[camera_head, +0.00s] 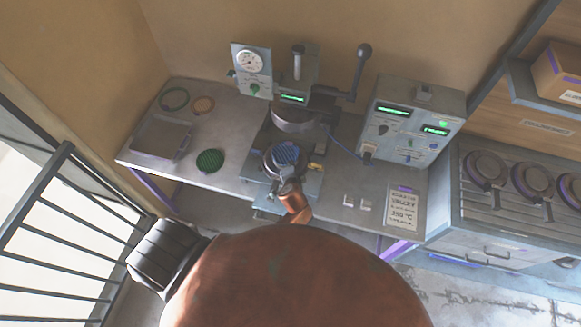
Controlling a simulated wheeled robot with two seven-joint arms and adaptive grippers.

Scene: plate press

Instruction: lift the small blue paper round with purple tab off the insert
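A blue disc with dark stripes (286,155) lies in the round seat of the press (267,165), below the raised press head. I cannot tell whether this is the paper round or the ribbed insert showing; no purple tab is clear on it.
A green ribbed disc (209,162), a grey tray (161,138) and two rings lie on the bench left of the press. A control box (410,120), a label card (404,208) and two small white blocks are to the right. Black railing (40,200) stands at left.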

